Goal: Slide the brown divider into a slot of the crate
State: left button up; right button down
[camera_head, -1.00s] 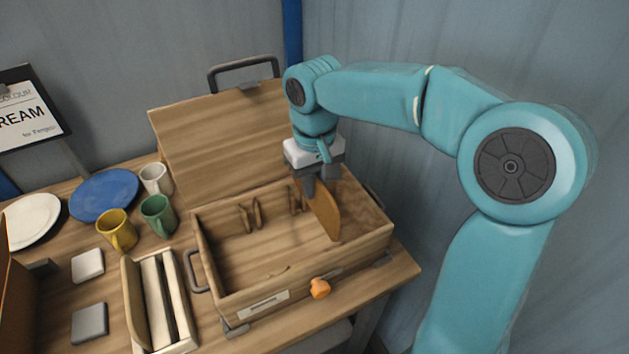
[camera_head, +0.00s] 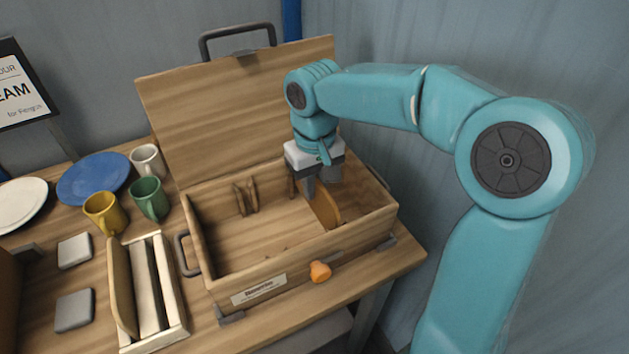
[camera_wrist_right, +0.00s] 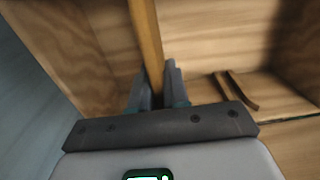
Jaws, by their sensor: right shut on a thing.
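The brown divider (camera_head: 324,209) is an upright thin board inside the right part of the open wooden crate (camera_head: 262,276). My right gripper (camera_head: 320,186) is shut on its top edge, over the crate. In the right wrist view the divider (camera_wrist_right: 146,40) runs away between the two fingers (camera_wrist_right: 158,88). A pair of slot rails (camera_head: 246,198) stands on the crate's back wall, left of the divider; another rail (camera_head: 292,186) shows partly beside the gripper. Whether the divider sits in a slot cannot be told. My left gripper is not in view.
The raised lid (camera_head: 225,110) stands behind the crate. An orange knob (camera_head: 320,271) is at the crate's front. Left are a yellow mug (camera_head: 103,213), a green mug (camera_head: 149,200), a white mug (camera_head: 147,160), a blue plate (camera_head: 92,178) and a slotted rack (camera_head: 180,320).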

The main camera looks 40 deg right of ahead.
jog(key=shift+f+b, duration=1.2)
jog(key=shift+f, duration=0.6)
jog(key=c, duration=1)
grip_release()
jog(key=shift+c, duration=0.2)
notch_tip(320, 180, up, 16)
jog(key=p, duration=0.3)
jog(key=shift+r, duration=0.2)
